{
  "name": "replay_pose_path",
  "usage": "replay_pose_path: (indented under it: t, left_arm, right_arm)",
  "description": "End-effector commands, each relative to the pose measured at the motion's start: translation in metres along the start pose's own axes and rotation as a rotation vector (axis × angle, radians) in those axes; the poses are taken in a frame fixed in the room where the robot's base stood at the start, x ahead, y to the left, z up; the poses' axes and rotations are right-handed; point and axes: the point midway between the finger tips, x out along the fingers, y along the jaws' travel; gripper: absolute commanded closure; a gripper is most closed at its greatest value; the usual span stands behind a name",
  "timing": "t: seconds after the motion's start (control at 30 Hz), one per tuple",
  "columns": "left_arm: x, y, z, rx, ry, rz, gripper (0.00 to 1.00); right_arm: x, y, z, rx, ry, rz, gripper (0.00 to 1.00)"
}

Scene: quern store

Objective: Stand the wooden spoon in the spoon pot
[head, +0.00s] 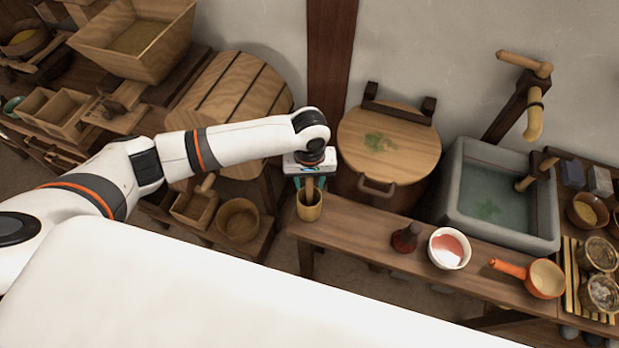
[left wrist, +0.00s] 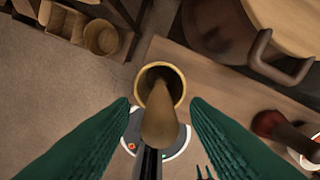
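The wooden spoon (head: 309,189) stands roughly upright in the spoon pot (head: 310,210), at the left end of the narrow bench. In the left wrist view the spoon (left wrist: 159,122) has its wide end toward the camera, and its narrower part goes down inside the round rim of the pot (left wrist: 181,85). My left gripper (head: 310,183) is above the pot. In the left wrist view its green fingers (left wrist: 160,108) are spread on both sides of the spoon, with a gap on each side. The spoon's lower end is hidden in the pot. My right gripper does not show.
A lidded wooden tub (head: 390,143) and a stone sink (head: 497,235) stand behind. The bench between pot and bottle is clear.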

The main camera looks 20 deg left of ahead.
Motion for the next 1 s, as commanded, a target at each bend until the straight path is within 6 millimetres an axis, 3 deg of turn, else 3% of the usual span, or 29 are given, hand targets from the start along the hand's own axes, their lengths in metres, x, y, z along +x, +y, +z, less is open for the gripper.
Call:
replay_pose_path:
  t: [0.27,0.7,1.0]
  left_arm:
    - [-0.009,-0.001,0.001,0.0,-0.001,-0.002,0.57]
    - [-0.095,0.0,0.001,0.002,-0.003,-0.002,0.57]
    - [-0.12,0.0,0.0,0.001,0.0,-0.001,0.57]
  right_arm:
    - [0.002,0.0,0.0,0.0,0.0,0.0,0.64]
    - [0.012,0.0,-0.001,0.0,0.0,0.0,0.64]
    - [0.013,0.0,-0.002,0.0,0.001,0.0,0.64]
